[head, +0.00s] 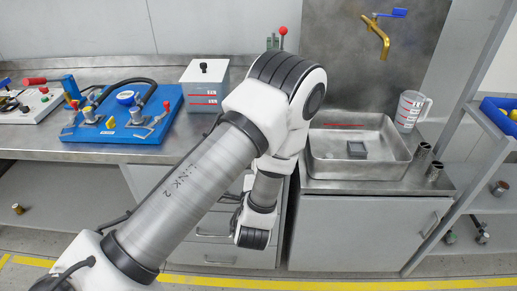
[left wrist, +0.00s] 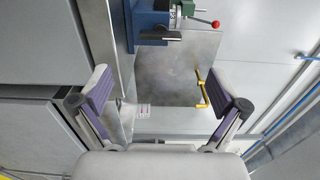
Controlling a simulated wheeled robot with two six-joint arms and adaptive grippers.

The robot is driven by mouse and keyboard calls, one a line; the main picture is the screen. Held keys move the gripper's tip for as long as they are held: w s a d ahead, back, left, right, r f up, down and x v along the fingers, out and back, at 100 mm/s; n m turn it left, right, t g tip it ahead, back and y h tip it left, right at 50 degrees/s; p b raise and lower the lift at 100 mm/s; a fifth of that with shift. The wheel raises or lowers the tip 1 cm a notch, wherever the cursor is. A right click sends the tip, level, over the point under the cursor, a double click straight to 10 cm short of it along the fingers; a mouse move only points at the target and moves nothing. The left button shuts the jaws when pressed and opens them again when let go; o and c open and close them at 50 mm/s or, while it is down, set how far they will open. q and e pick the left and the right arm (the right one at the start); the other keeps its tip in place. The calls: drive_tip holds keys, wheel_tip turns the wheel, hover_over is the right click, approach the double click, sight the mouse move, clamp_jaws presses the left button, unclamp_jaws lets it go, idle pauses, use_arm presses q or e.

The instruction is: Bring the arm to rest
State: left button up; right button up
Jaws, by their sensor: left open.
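My left arm (head: 188,185) reaches from the lower left across the middle of the head view and bends down in front of the bench and sink cabinet. Its gripper is not clearly visible there, as the bent arm hides it. In the left wrist view the left gripper (left wrist: 163,93) is open, with its two purple-padded fingers wide apart. Nothing is between the fingers close up; the steel back panel and brass tap (left wrist: 203,90) show far beyond. My right gripper is in neither view.
A blue pump board (head: 125,128) and a grey-white box (head: 204,85) stand on the bench left of the arm. A steel sink (head: 398,160), a measuring jug (head: 409,110) and a brass tap (head: 380,40) are to its right. A shelf rack stands at the far right.

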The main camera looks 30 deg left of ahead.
use_arm(q)
drive_tip(key=shift+s+d, duration=0.15)
drive_tip(key=shift+s, duration=0.2)
drive_tip(key=shift+f, duration=0.1)
drive_tip(key=s+f+n+g+h, duration=0.2)
drive_tip(key=s+f+g+h, duration=0.35)
drive_tip(key=f, duration=1.05)
drive_tip(key=s+d+f+n+g+h, duration=0.1)
drive_tip(key=s+d+f+n+g, duration=0.1)
drive_tip(key=s, duration=0.5)
drive_tip(key=s+d+f+n+g+h, duration=0.1)
drive_tip(key=s+d+f+n+g, duration=0.2)
drive_tip(key=s, duration=0.3)
drive_tip(key=s+d+f+n+g+h, duration=0.2)
drive_tip(key=s+f+n+g, duration=0.2)
drive_tip(key=s, duration=0.3)
drive_tip(key=shift+s+d+f+n+g, duration=0.15)
drive_tip(key=shift+s+d+n+g, duration=0.25)
drive_tip(key=shift+n, duration=0.2)
